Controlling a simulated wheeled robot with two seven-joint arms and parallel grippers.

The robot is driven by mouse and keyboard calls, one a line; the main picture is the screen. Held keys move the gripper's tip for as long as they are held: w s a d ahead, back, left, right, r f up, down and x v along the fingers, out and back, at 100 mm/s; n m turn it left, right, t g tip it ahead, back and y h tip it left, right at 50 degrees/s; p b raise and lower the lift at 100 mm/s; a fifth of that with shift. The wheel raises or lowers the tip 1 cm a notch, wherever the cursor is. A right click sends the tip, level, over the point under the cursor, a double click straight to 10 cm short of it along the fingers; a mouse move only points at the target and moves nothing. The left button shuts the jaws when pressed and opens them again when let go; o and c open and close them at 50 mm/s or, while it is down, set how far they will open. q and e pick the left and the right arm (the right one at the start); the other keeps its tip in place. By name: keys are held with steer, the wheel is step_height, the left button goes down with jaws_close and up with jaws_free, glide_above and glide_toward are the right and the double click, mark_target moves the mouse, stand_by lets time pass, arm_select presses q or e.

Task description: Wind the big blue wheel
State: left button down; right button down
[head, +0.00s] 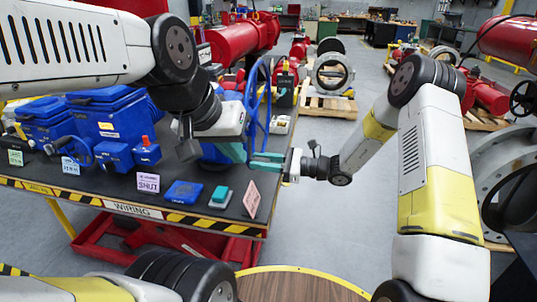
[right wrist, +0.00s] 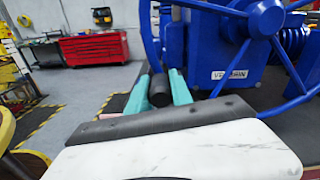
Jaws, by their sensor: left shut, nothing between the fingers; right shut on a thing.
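The big blue wheel (head: 258,108) stands upright at the right end of the bench, nearly edge-on in the head view. In the right wrist view its hub, spokes and rim (right wrist: 285,62) fill the upper right, in front of a blue actuator body (right wrist: 235,72). My right gripper (head: 266,161) reaches in from the right, low by the wheel. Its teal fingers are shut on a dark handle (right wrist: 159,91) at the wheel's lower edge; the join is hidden. My left gripper (head: 235,152) hangs just left of the wheel, shut and empty, partly hidden by its own wrist.
The bench (head: 132,208) holds blue boxes (head: 110,115), small devices, and signs including a pink one (head: 252,198) at its near right corner. Open floor lies right of the bench. A red tool cabinet (right wrist: 94,48) stands farther back in the right wrist view.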

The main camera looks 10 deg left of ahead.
steer(key=shift+r, duration=0.15)
stand_by(0.7)
steer(key=shift+s+r+m, duration=0.2)
steer(key=shift+r+m, duration=0.2)
steer(key=shift+r, duration=0.1)
step_height(320, 180, up, 11)
steer(key=m, duration=0.5)
steer(key=shift+s+r+m, duration=0.2)
steer(key=shift+m, duration=0.1)
steer(key=c, duration=1.1)
jaws_free()
steer(key=shift+c, duration=0.2)
